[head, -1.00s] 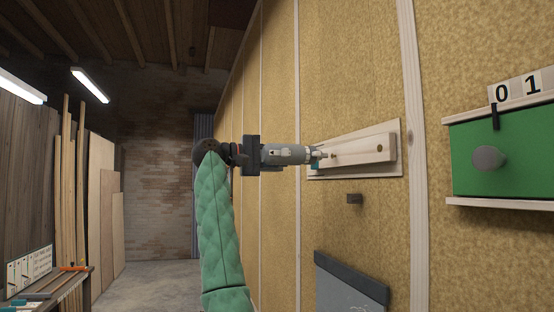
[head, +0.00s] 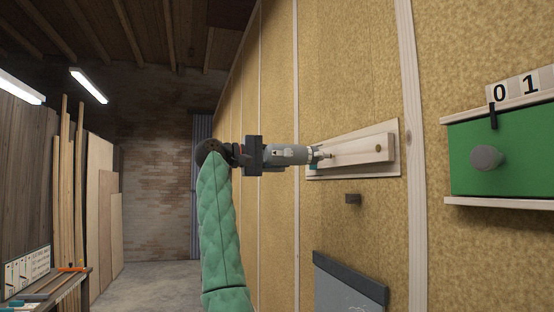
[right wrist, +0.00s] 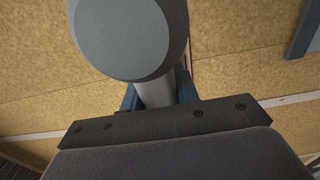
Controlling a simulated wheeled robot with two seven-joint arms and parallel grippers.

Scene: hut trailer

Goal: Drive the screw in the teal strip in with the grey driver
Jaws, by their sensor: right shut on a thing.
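My right gripper (head: 272,155) is shut on the grey driver (head: 290,154), which lies nearly level with its tip toward the wall on the right. In the right wrist view the driver's round grey end (right wrist: 130,38) shows large, its shaft passing down between the blue fingers of my right gripper (right wrist: 160,94). The driver's tip is at the left part of a pale wooden bar and board (head: 352,169). Only a little of the teal strip (head: 315,157) shows by the tip. The screw is too small to make out, and I cannot tell whether the tip touches it. My left gripper is not in view.
A green panel (head: 515,150) with a grey knob (head: 486,158) sits between wooden ledges at the right, below number tiles 0 and 1. A bench (head: 50,290) stands far left.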

